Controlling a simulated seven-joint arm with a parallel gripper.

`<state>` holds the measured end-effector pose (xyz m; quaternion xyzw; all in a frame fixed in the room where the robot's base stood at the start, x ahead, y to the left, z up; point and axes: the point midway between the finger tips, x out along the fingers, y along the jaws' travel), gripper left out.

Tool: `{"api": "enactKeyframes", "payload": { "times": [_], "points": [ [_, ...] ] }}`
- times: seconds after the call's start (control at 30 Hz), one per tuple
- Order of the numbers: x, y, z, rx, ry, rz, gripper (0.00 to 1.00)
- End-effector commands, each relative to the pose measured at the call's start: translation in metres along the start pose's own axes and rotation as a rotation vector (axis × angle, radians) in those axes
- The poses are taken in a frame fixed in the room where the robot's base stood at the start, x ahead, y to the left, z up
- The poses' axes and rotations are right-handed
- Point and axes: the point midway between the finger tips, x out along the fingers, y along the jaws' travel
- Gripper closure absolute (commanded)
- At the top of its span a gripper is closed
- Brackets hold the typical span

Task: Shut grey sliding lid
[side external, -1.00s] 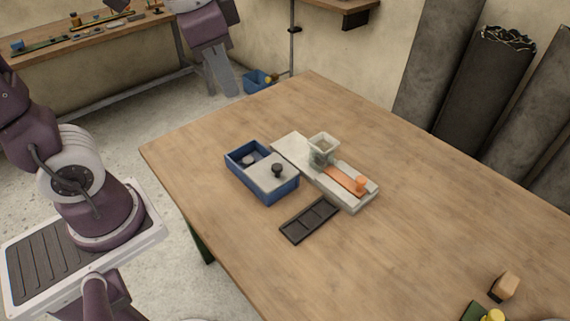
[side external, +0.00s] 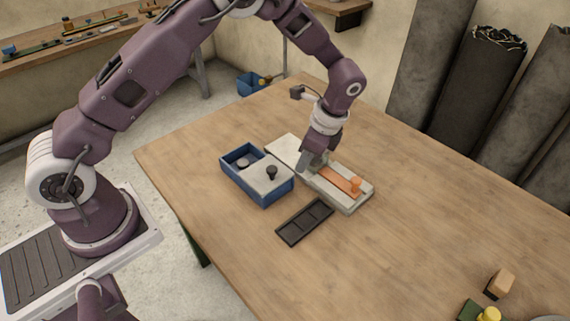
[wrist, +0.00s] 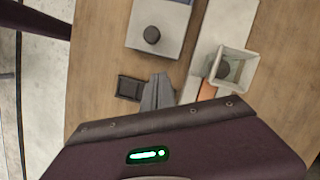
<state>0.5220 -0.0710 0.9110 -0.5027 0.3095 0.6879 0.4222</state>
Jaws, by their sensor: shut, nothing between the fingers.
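The grey sliding lid (side external: 267,175) with a black knob (side external: 272,172) lies on the blue box (side external: 256,192). It covers the box's right part; the left end is open, with a dark round item (side external: 243,163) inside. The lid also shows at the top of the wrist view (wrist: 170,18), its knob (wrist: 152,35) toward the near edge. My gripper (side external: 303,168) is shut and empty, pointing down just right of the box, by the pale board. In the wrist view its closed fingers (wrist: 159,88) are apart from the knob.
The pale board (side external: 285,147) with an orange slider (side external: 335,178) and upright peg lies right of the box. Its square cup (wrist: 240,70) is behind my gripper in the side view. A black tray (side external: 305,222) lies in front. The table's right side is largely clear.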

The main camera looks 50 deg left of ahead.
Motion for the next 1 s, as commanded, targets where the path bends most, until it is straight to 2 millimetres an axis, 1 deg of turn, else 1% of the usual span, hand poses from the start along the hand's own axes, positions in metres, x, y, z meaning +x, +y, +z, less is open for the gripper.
{"api": "enactKeyframes", "payload": {
  "times": [0.03, 0.1, 0.23, 0.4, 0.73, 0.8, 0.87, 1.0],
  "points": [
    [0.011, 0.000, 0.001, -0.001, -0.003, 0.003, 1.00],
    [0.025, 0.000, 0.001, -0.001, -0.002, 0.002, 1.00],
    [0.033, 0.000, 0.022, -0.003, 0.000, 0.001, 1.00],
    [0.039, 0.000, 0.034, -0.003, 0.000, -0.001, 1.00],
    [0.040, 0.000, 0.036, -0.002, 0.000, -0.001, 1.00],
    [0.041, -0.002, 0.039, -0.004, 0.000, -0.001, 1.00],
    [0.043, -0.006, 0.046, -0.006, 0.000, 0.000, 1.00],
    [0.053, -0.022, 0.077, -0.009, 0.000, 0.001, 1.00]
  ]
}}
